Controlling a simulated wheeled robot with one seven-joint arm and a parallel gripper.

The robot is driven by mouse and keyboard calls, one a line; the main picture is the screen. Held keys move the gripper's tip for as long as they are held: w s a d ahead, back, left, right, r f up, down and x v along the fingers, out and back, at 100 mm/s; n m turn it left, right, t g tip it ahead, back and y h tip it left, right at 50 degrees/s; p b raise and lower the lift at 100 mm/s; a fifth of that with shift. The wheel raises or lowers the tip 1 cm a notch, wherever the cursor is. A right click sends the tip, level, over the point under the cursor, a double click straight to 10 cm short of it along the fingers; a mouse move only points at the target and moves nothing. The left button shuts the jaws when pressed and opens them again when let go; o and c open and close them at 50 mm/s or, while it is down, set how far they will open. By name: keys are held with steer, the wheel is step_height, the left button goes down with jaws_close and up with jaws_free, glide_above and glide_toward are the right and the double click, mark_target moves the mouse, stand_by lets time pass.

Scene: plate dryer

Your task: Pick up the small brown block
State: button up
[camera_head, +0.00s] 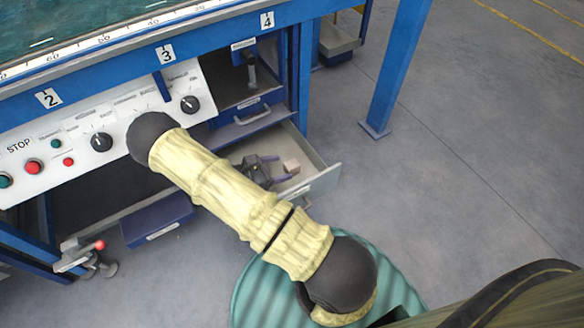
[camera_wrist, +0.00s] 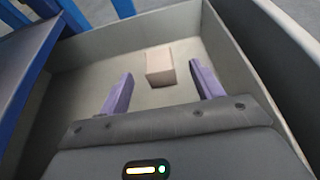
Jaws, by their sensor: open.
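The small brown block (camera_head: 291,166), pale brown in this light, lies in an open grey drawer (camera_head: 322,182). In the wrist view the block (camera_wrist: 160,66) rests on the drawer floor, a little beyond my fingertips and roughly midway between their lines. My gripper (camera_head: 272,170) is low inside the drawer, to the left of the block in the head view. In the wrist view its two purple fingers (camera_wrist: 161,78) are apart with nothing between them. I cannot tell the exact gap from the fingertips to the block.
Drawer walls (camera_wrist: 245,60) stand close around my gripper. The blue workbench has a control panel (camera_head: 100,141) with knobs and buttons. A closed blue drawer (camera_head: 252,118) sits above the open one. A red-tipped lever (camera_head: 99,245) is at lower left. The floor at right is clear.

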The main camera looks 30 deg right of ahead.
mark_target(291, 165)
steer(key=b+x, duration=0.3)
steer(key=x, duration=0.2)
stand_by(0.5)
steer(key=shift+w, duration=0.1)
steer(key=c, duration=1.2)
steer(key=shift+o, duration=0.2)
steer(key=shift+r, duration=0.15)
step_height(291, 165, up, 10)
steer(key=p, duration=0.5)
